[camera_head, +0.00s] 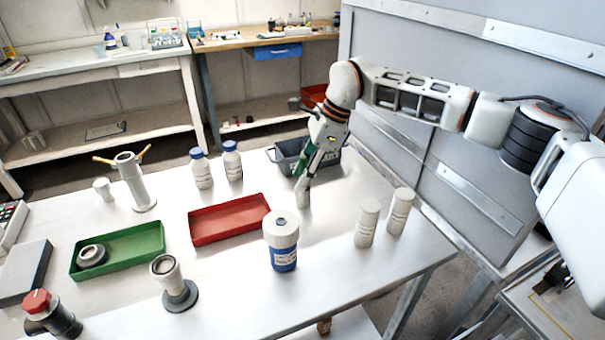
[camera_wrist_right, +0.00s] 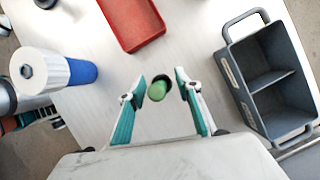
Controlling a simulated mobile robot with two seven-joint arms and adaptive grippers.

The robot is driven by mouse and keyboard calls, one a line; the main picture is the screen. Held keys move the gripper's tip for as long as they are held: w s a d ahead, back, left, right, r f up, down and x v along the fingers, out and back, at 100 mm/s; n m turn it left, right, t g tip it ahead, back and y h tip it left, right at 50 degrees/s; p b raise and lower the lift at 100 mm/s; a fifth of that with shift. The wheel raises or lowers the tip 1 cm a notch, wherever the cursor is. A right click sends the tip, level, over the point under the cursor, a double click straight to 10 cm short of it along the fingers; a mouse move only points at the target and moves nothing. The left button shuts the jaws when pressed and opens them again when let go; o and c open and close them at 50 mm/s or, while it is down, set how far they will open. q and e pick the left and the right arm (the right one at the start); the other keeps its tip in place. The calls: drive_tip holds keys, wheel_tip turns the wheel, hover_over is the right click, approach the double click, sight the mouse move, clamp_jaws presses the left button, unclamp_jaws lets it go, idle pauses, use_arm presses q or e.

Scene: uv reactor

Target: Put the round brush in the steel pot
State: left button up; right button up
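A small steel pot (camera_head: 303,196) stands on the white table, right of the red tray. In the right wrist view, a round green end (camera_wrist_right: 157,91), apparently of the round brush, shows against a dark round opening between the fingers. The brush's bristles are hidden. My right gripper (camera_head: 308,176) points down over the pot. In the right wrist view, its teal-padded fingers (camera_wrist_right: 163,92) are apart, with gaps on both sides of the green end. Part of what seems my left gripper (camera_wrist_right: 48,116) shows at the left edge of that view, too small to read.
A dark grey two-part caddy (camera_head: 288,161) stands just behind the pot. The red tray (camera_head: 228,222), a blue-and-white jar (camera_head: 282,240), two white bottles (camera_head: 367,224) and two blue-capped bottles (camera_head: 201,170) stand around. The green tray (camera_head: 110,262) lies farther left.

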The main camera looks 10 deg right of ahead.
idle(0.4)
drive_tip(key=d+p, duration=0.1)
drive_tip(key=d, duration=0.2)
drive_tip(key=shift+s+d+r, duration=0.1)
drive_tip(key=shift+d, duration=0.2)
